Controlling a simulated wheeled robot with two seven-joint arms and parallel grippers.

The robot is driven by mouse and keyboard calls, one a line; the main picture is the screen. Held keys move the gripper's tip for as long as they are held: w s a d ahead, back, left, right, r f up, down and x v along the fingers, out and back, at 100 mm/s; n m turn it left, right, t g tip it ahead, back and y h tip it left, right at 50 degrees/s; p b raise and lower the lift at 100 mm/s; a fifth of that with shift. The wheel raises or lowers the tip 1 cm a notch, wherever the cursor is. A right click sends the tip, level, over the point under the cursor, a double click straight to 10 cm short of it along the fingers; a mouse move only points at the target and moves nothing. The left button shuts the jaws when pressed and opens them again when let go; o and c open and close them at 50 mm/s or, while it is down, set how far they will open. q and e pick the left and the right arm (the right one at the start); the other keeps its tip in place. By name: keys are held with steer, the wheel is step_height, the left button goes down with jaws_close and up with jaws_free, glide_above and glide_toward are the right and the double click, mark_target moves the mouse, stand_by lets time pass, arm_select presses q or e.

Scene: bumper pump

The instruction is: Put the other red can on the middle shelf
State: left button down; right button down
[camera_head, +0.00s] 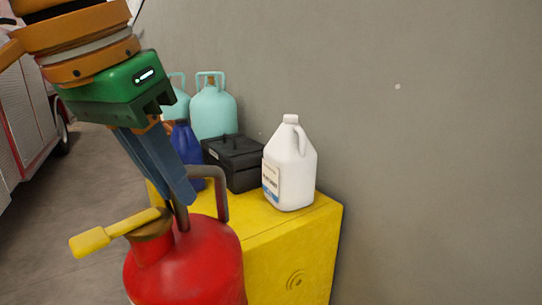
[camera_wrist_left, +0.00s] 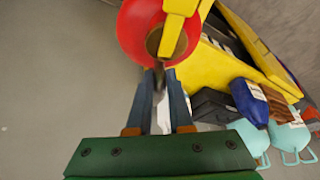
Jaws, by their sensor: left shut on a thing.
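A red can (camera_head: 190,265) with a yellow spout (camera_head: 110,234) and a dark handle (camera_head: 220,195) hangs at the bottom of the head view, in front of the yellow cabinet. My left gripper (camera_head: 185,195) comes down from the upper left and is shut on the can's handle. In the left wrist view, the can (camera_wrist_left: 133,38) is beyond the fingertips of the left gripper (camera_wrist_left: 160,85), with the handle between them. The can's lower part is cut off by the head view's edge. My right gripper is not in view.
A yellow cabinet (camera_head: 310,235) stands against the grey wall. On it are a white jug (camera_head: 290,165), a black box (camera_head: 235,160) and a blue jug (camera_head: 186,145). Teal tanks (camera_head: 213,110) stand behind. A vehicle (camera_head: 30,120) is at the left, with open floor (camera_head: 60,205) before it.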

arm_select(q)
steer(key=shift+w+a+f, duration=0.1)
steer(key=shift+w+f, duration=0.2)
steer(key=shift+f, duration=0.05)
steer(key=w+a+f+n+b, duration=0.1)
steer(key=f, duration=0.4)
steer(key=a+f+n+b, duration=0.1)
steer(key=f, duration=0.4)
steer(key=w+a+f+n+y+b, duration=0.1)
steer(key=f+b, duration=0.1)
steer(key=f, duration=0.3)
steer(key=shift+w+a, duration=0.3)
steer(key=shift+a, duration=0.1)
steer(key=s+a+f+n+b, duration=0.1)
steer(key=s+f+b, duration=0.1)
steer(key=f, duration=1)
steer(key=shift+s+n+y, duration=0.3)
steer(key=shift+s+y, duration=0.1)
steer(key=shift+s, duration=0.25)
steer(key=shift+w+a, duration=0.1)
steer(key=shift+a, duration=0.05)
